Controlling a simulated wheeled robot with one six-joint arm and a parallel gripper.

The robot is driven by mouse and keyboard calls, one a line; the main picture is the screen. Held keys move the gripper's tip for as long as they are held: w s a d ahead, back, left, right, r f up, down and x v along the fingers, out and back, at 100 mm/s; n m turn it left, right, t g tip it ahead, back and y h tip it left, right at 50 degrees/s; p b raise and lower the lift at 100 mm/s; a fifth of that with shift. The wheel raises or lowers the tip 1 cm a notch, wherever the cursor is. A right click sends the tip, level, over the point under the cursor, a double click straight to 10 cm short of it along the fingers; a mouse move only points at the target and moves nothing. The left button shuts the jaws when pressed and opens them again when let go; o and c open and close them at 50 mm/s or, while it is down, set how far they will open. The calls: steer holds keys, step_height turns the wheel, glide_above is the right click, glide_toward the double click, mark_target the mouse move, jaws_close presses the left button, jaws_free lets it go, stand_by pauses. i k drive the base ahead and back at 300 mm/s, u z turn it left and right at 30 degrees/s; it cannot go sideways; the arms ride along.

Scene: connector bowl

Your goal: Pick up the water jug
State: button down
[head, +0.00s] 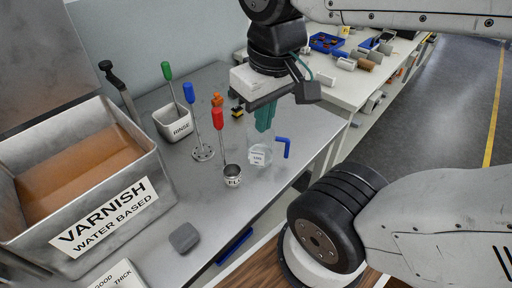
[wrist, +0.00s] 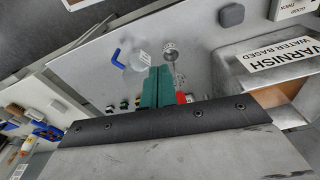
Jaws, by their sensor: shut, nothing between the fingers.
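The water jug (head: 259,157) is a small clear jug with a white label and a blue handle on its right. It stands on the grey metal bench in the head view. It also shows in the wrist view (wrist: 134,62), with the blue handle to its left. My gripper (head: 264,126) has teal fingers pointing down, above the jug and overlapping its top edge in the head view. In the wrist view the fingers (wrist: 158,72) are together and empty, just beside the jug. I cannot tell whether they touch the jug.
A red-handled ladle (head: 231,172) stands close left of the jug. A blue-handled tool (head: 203,153) and the RINSE container (head: 175,127) are farther left. A large VARNISH tank (head: 88,243) fills the left. A grey block (head: 184,237) lies near the front. The bench edge is right of the jug.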

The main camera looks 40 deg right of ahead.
mark_target(260, 146)
steer(key=z, duration=0.05)
steer(key=k, duration=1)
steer(key=u, duration=1.1)
steer(key=i, duration=0.85)
steer(key=z, duration=1)
